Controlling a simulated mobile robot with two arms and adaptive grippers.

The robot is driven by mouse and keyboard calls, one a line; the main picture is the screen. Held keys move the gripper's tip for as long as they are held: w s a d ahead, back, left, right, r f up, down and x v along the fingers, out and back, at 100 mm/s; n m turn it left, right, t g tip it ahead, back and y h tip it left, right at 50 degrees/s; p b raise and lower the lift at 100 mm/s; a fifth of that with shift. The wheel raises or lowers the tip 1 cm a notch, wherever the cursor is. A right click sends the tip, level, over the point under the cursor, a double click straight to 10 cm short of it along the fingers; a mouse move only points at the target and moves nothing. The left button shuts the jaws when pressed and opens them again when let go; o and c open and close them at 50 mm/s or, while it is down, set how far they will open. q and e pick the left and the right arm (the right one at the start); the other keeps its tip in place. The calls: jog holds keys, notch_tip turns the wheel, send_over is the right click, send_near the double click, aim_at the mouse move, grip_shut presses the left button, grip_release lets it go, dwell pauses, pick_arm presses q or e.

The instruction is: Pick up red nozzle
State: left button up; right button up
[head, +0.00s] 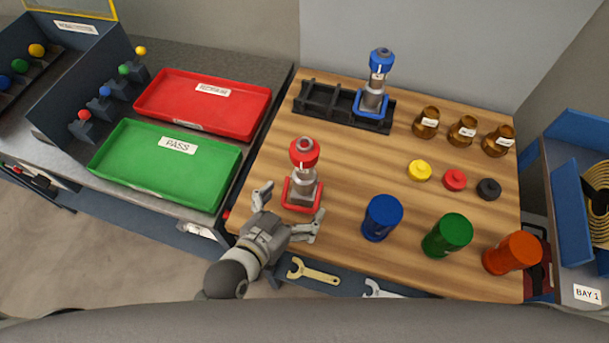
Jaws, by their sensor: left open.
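A red-topped pump (304,180) with a grey body stands upright in a red square base on the wooden table. A small red ball-shaped tip (84,115) sits on a dark holder at the far left. A red disc-shaped cap (455,180) lies on the table to the right. I cannot tell for sure which red piece is the nozzle. My left gripper (288,213) is open and empty. Its fingers are spread at the near side of the pump's red base; whether they touch it is unclear. My right gripper is out of view.
A green PASS tray (101,160) and a red tray (262,105) lie left. A blue pump (376,85) stands in a black rack (318,101) at the back. Blue (382,218), green (447,236) and orange (512,253) cylinders stand front right. Wrenches lie below the near edge.

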aim_at(301, 194)
pick_arm(q)
jog(key=shift+p+x, duration=0.5)
jog(key=shift+x, duration=1.75)
jog(key=shift+a, duration=0.1)
jog(key=c, duration=1.5)
jog(key=shift+w+r, duration=0.1)
jog(key=shift+r, duration=0.1)
jog(key=shift+c, duration=0.6)
